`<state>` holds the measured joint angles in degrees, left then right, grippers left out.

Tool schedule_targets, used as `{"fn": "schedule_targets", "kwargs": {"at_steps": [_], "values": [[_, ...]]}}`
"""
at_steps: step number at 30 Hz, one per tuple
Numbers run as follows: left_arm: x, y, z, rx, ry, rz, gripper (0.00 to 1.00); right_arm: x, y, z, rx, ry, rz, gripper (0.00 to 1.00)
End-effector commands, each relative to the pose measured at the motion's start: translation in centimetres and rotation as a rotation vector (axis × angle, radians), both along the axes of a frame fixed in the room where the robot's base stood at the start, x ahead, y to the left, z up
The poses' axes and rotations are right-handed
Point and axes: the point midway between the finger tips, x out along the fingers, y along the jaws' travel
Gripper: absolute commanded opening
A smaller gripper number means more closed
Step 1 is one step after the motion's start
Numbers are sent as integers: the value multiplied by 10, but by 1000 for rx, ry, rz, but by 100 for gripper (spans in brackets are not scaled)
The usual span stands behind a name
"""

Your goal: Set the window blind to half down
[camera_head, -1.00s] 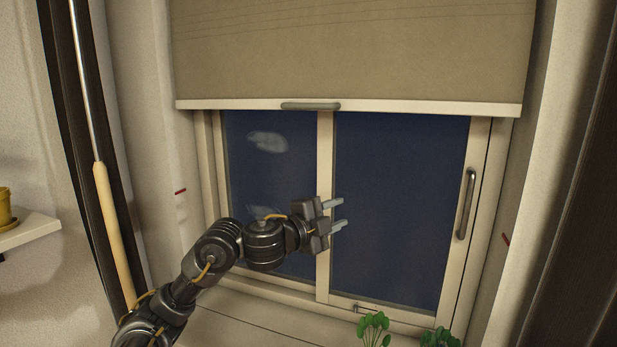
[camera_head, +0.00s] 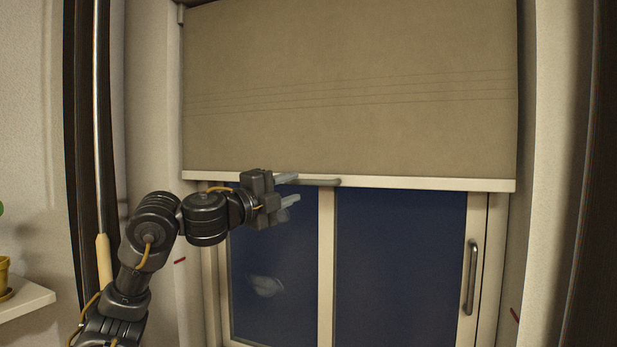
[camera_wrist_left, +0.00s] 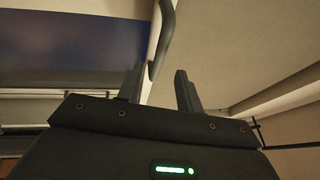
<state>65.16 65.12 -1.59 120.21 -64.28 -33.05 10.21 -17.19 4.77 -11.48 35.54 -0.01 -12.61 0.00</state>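The beige window blind (camera_head: 350,60) hangs over the upper window. Its pale bottom bar (camera_head: 430,184) carries a grey handle (camera_head: 320,182). Below the bar, dark blue glass shows. My left gripper (camera_head: 291,189) is open at the handle's left end, one finger near bar height and one lower. In the left wrist view the handle (camera_wrist_left: 161,45) shows in the gap between the two fingertips (camera_wrist_left: 159,72), with no finger visibly closed on it. I cannot tell how deep it sits between them. My right gripper is not in view.
A small red mark (camera_head: 180,261) is on the left window side and another (camera_head: 514,314) on the right, both below the bar. A window handle (camera_head: 471,277) is on the right sash. A shelf (camera_head: 25,300) with a yellow pot (camera_head: 4,274) is at left.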

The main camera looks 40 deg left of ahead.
Motion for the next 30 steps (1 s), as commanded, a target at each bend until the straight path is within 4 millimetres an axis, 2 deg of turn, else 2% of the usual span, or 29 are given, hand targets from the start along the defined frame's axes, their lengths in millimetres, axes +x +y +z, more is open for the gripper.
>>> {"fn": "schedule_targets", "kwargs": {"at_steps": [1, 3, 9, 15, 23, 30], "values": [[11, -2, 5, -6, 5, -4, 36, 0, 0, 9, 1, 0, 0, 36], [24, -2, 7, -6, 4, -4, 36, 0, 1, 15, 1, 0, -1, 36], [51, -4, 11, -3, 2, -1, 36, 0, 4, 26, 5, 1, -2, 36], [63, -4, 11, 0, 2, 0, 36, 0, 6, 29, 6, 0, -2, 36], [63, -4, 10, 1, 1, 0, 36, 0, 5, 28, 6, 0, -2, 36], [63, -4, 10, 1, 1, 0, 5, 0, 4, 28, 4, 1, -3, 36]]}}
